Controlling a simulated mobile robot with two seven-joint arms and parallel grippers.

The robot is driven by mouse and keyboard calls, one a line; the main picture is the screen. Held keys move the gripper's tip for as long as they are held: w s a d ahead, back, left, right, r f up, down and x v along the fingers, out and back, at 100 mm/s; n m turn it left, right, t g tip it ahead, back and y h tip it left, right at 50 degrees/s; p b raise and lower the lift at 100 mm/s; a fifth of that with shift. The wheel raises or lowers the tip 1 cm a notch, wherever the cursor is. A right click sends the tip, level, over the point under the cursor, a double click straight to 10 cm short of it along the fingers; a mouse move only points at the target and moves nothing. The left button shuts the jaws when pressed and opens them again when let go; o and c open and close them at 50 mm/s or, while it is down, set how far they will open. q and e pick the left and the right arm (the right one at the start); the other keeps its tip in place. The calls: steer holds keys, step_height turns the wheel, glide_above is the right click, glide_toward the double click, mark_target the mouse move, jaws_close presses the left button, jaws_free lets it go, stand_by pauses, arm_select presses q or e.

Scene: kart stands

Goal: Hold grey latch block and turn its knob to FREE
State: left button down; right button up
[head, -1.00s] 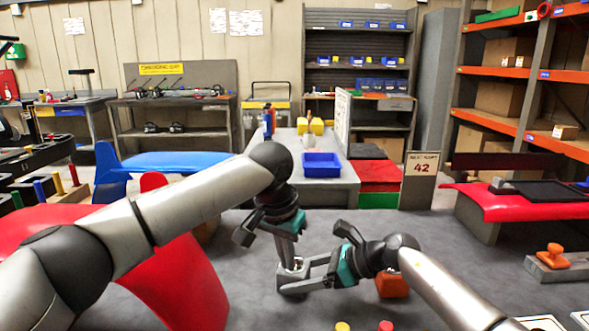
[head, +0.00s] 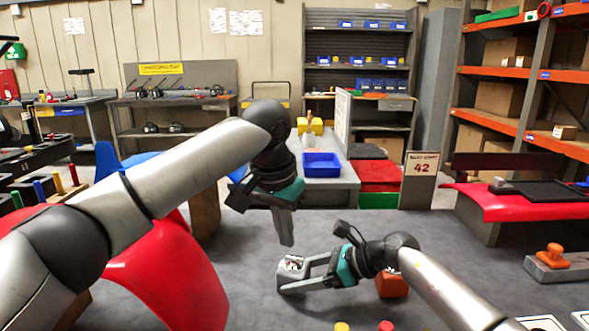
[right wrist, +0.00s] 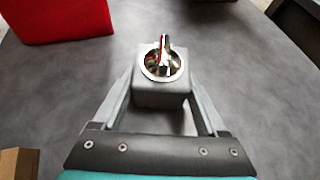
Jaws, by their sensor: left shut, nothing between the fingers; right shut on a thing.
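The grey latch block (head: 284,271) sits low over the grey table in the head view. My right gripper (right wrist: 160,92) is shut on it, one finger on each side. The block's round metal knob (right wrist: 163,62) faces the right wrist camera, its raised grip pointing roughly up in that view with red along it. No FREE lettering is readable. My left gripper (head: 287,243) is shut and empty, pointing down above the block and apart from it. I cannot tell whether the block touches the table.
A red curved panel (head: 165,270) stands at left. A grey base with an orange knob (head: 553,257) is at far right. Yellow and red pegs (head: 385,326) show at the front edge.

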steer(key=o, duration=0.9)
steer(key=shift+d, duration=0.1)
